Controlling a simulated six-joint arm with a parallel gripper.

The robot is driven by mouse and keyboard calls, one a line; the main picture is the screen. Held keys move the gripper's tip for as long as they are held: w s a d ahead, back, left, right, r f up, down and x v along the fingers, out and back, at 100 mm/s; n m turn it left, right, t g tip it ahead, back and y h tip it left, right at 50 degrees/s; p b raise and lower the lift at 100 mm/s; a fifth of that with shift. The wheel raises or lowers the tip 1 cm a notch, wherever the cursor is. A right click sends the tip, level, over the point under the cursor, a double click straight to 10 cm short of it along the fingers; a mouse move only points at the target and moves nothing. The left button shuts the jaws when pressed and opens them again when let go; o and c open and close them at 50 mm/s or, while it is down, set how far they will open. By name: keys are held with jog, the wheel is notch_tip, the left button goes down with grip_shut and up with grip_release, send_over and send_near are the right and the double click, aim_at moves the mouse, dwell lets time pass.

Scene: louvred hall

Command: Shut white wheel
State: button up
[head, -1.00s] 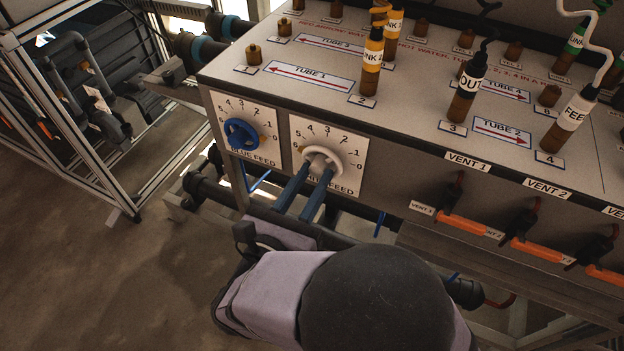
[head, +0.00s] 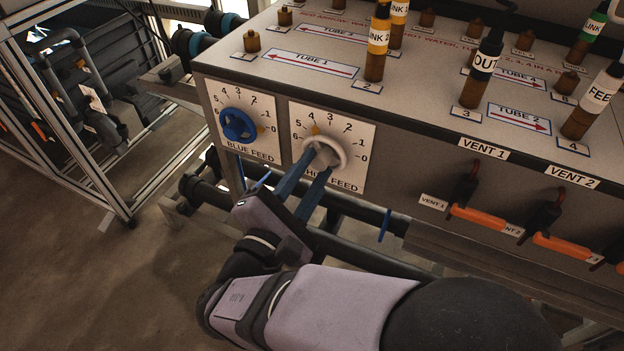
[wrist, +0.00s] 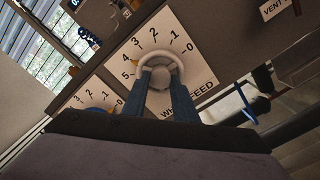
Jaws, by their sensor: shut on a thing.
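The white wheel (head: 341,158) is mounted on the white feed dial plate (head: 354,182) on the front of the grey panel. It also shows in the wrist view (wrist: 177,63). Its orange mark stands close to 4 on the scale, which runs from 6 to 0. My gripper (head: 321,156) reaches it from below and left, with its two blue fingers closed on the wheel's middle. In the wrist view, the fingers (wrist: 160,77) cover part of the wheel's middle and the letters under it.
The blue wheel (head: 238,125) on its own dial sits just left. Orange vent handles (head: 480,219) stick out to the right. Dark pipes (head: 345,205) run below the panel. Labelled bottle-like plugs (head: 376,50) stand on top.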

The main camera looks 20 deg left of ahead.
jog(key=m+b, duration=0.4)
jog(key=b, duration=0.1)
jog(key=m+b, duration=0.2)
jog(key=shift+f+m+b, duration=0.3)
jog(key=shift+b, duration=0.05)
jog(key=m+b, duration=0.6)
jog(key=b, duration=0.3)
jog(key=shift+b, duration=0.4)
jog(key=m+b, duration=0.6)
jog(key=b, duration=0.3)
jog(key=shift+r+m+b, duration=0.15)
jog(key=shift+m+b, duration=0.15)
jog(key=shift+b, duration=0.05)
jog(key=m+b, duration=0.2)
jog(key=b, duration=0.1)
jog(key=shift+r+m, duration=0.15)
jog(key=shift+m, duration=0.25)
jog(key=shift+r+m+b, duration=0.2)
jog(key=shift+m+b, duration=0.5)
jog(key=shift+b, duration=0.25)
jog(key=shift+r, duration=0.1)
jog(key=o, duration=1)
jog(key=shift+o, duration=0.2)
